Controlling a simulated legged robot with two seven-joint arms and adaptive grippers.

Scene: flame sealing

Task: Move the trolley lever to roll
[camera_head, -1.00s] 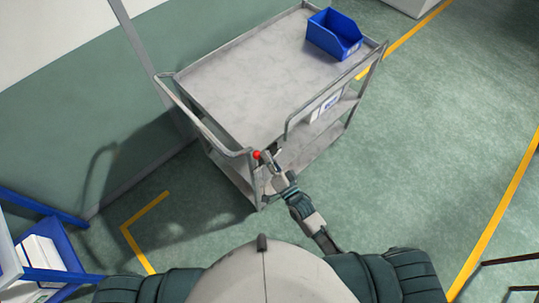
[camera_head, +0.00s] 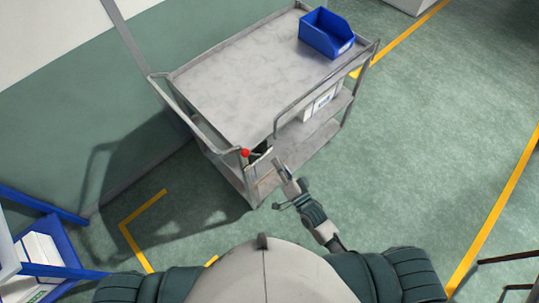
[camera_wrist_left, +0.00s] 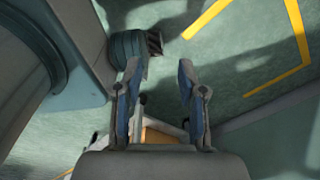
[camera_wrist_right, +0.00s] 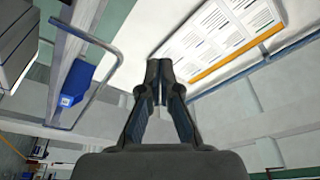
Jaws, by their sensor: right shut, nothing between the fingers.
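The grey trolley (camera_head: 235,85) stands by the wall in the head view. Its lever has a red round knob (camera_head: 245,153) at the near corner of the trolley, below the end of the left handle. My right gripper (camera_head: 277,164) is just right of the knob in the head view, apart from it. In the right wrist view its fingertips (camera_wrist_right: 158,70) are together with nothing between them. My left gripper (camera_wrist_left: 157,68) shows only in the left wrist view, with its blue-padded fingers apart and empty. The lever's setting cannot be read.
A blue bin (camera_head: 327,33) sits on the trolley's far right top. White boxes (camera_head: 320,104) are on the shelf below. A blue rack (camera_head: 50,245) stands at lower left. Yellow lines mark the floor, and the floor right of the trolley is clear.

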